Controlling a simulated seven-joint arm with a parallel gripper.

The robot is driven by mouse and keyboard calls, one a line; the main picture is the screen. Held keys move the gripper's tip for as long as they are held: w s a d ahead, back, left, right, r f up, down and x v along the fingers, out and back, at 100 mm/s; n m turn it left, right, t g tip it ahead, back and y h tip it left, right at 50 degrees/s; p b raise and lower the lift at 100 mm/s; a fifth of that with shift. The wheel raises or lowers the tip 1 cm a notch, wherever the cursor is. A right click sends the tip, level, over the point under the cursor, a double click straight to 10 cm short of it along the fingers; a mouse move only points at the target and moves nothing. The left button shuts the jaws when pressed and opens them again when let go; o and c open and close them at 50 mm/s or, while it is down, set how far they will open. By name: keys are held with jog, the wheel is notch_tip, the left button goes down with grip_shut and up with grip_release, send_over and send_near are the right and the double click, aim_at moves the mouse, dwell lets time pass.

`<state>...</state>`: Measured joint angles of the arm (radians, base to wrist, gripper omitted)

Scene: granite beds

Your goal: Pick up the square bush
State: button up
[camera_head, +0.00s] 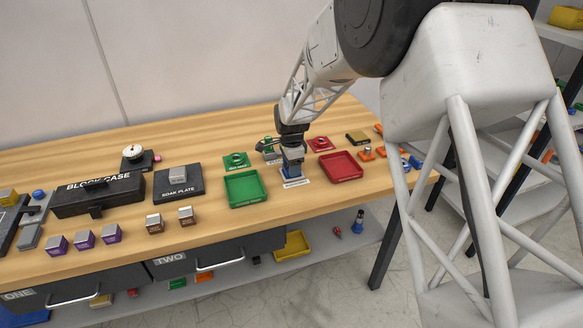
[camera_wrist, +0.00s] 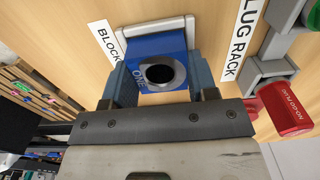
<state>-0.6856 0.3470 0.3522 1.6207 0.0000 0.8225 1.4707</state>
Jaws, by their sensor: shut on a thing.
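A blue square block (camera_wrist: 150,52) with a round dark bore and the mark ONE sits between my fingers in the wrist view. It fits the look of a square bush, but I cannot tell for sure that it is the one named. My gripper (camera_wrist: 155,82) is shut on it, one finger on each side. The block is at a light-framed seat (camera_wrist: 186,24) beside a label starting BLOCK; whether it touches the seat is unclear. In the head view my gripper (camera_head: 292,150) is low over the bench, with the blue block (camera_head: 292,168) below it.
A green tray (camera_head: 245,189) is left of my gripper and a red tray (camera_head: 341,166) right. A black block case (camera_head: 98,195) stands farther left.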

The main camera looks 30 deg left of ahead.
jog(key=shift+r, duration=0.45)
notch_tip(320, 180, up, 2)
jog(key=shift+r, duration=0.1)
jog(key=s+d, duration=0.3)
jog(key=s, duration=0.1)
jog(key=s+d+r, duration=0.1)
jog(key=s+d, duration=0.2)
jog(key=s, duration=0.1)
jog(key=s+d, duration=0.4)
jog(key=shift+s+r, duration=0.2)
jog(key=shift+s, duration=0.05)
jog(key=w+d, duration=0.9)
jog(key=d, duration=0.1)
jog(key=shift+d+r, duration=0.3)
jog(key=shift+r, duration=0.1)
dwell(0.3)
send_over(338, 166)
jog(key=shift+f, duration=0.75)
